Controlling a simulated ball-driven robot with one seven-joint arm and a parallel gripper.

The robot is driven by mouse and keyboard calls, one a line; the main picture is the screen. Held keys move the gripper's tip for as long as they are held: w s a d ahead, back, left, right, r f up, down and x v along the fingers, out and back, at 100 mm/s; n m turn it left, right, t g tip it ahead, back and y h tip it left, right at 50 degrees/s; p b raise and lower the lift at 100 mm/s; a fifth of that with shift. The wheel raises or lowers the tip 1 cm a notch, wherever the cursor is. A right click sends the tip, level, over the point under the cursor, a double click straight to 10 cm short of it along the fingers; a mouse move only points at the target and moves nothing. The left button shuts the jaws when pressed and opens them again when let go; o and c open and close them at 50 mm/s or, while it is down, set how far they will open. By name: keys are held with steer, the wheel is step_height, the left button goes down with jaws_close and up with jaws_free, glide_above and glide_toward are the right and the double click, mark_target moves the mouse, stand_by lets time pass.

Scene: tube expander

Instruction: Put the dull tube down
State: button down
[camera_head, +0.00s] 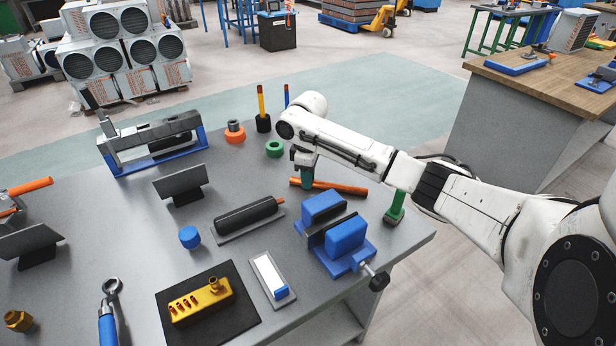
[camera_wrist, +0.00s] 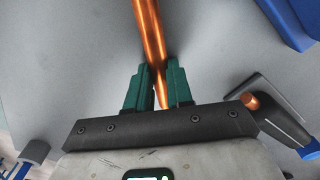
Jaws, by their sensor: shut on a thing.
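A copper-orange tube (camera_head: 340,187) lies roughly level in my gripper (camera_head: 305,180), between the vise and the back of the bench. In the wrist view the green fingers (camera_wrist: 154,90) are shut on the tube (camera_wrist: 150,30), which runs up out of the frame. Part of the tube is hidden behind the fingers. I cannot tell whether it touches the grey bench top (camera_head: 240,175) or hangs just above it. Its surface looks fairly plain; I cannot tell its finish for sure.
The blue vise (camera_head: 345,240) stands in front of the tube. A black cylinder (camera_head: 248,215) lies on a plate to the left. A green ring (camera_head: 274,148), an orange-based part (camera_head: 235,133) and upright tools (camera_head: 262,115) stand behind. A green-handled item (camera_head: 396,207) is near the right edge.

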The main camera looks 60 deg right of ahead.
steer(key=shift+f, duration=0.15)
steer(key=c, duration=1)
jaws_free()
step_height(320, 180, up, 12)
steer(key=shift+r, duration=0.15)
